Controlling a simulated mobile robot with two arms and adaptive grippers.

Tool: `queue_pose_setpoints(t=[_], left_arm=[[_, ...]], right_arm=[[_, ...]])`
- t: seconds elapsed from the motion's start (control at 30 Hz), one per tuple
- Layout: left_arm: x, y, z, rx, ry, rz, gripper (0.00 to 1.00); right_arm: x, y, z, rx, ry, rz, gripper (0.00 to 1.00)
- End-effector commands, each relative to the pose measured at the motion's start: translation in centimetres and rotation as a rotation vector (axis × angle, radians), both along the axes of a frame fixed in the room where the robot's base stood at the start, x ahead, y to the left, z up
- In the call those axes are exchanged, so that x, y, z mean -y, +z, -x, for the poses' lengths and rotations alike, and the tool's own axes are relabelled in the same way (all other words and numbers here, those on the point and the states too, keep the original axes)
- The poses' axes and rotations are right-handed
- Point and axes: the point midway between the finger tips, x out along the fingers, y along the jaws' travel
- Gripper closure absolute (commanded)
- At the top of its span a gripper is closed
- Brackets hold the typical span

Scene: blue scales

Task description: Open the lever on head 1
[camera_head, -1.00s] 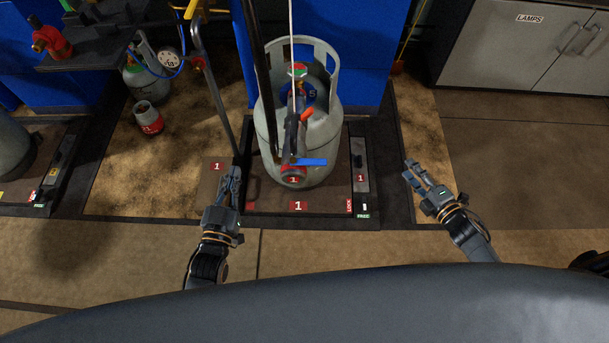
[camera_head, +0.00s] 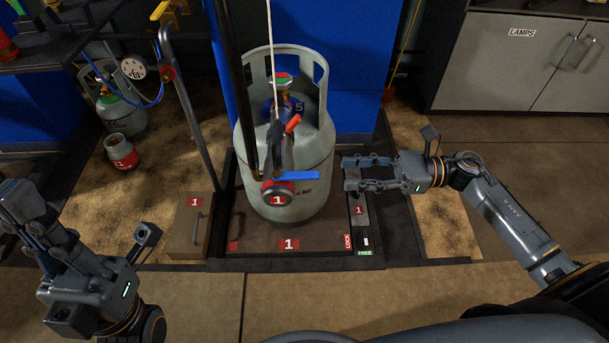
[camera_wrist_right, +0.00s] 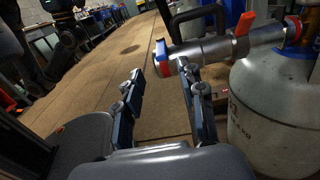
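Filling head 1 (camera_head: 277,193), with a red cap marked 1, hangs in front of a grey gas cylinder (camera_head: 310,190). A blue lever (camera_head: 292,176) sticks out to the right from its front end; an orange-red lever (camera_head: 293,124) sits higher up. My right gripper (camera_head: 345,174) is open and empty, its fingers pointing left, a short gap right of the blue lever's end. In the right wrist view the open fingers (camera_wrist_right: 165,88) are below the head's metal body (camera_wrist_right: 205,50). My left gripper (camera_head: 22,212) is at the lower left, away from the head; its finger opening is unclear.
The cylinder stands on a scale platform (camera_head: 289,245) with a lock/free strip (camera_head: 359,211) at its right. A hose and dark pole rise above the head. A metal post (camera_head: 190,115) stands left. A grey cabinet (camera_head: 520,60) is at the back right.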

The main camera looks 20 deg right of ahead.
Motion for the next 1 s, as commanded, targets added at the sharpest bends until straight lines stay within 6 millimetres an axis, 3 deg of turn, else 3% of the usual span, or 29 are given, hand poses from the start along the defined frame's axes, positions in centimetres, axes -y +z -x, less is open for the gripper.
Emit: queue_pose_setpoints(t=[0.2,0.43,0.6,0.9,1.0], left_arm=[[0.1,-0.2,-0.2,0.015,0.001,-0.002,1.0],[0.1,0.0,-0.4,0.03,0.002,-0.004,1.0],[0.2,0.0,-0.4,0.03,0.001,-0.006,1.0],[0.2,0.3,-0.4,0.039,0.001,-0.007,1.0],[0.2,0.3,-0.4,0.043,0.002,-0.007,1.0]], right_arm=[[-4.7,0.0,-1.3,0.002,0.002,-0.005,0.6],[-8.3,-0.1,-2.4,0.0,-0.001,-0.003,0.6],[-9.5,-0.1,-2.8,-0.001,-0.002,-0.002,0.6],[-9.7,0.0,-2.8,-0.002,-0.003,-0.003,0.6],[-9.7,0.0,-2.8,-0.002,-0.003,-0.003,0.79]])
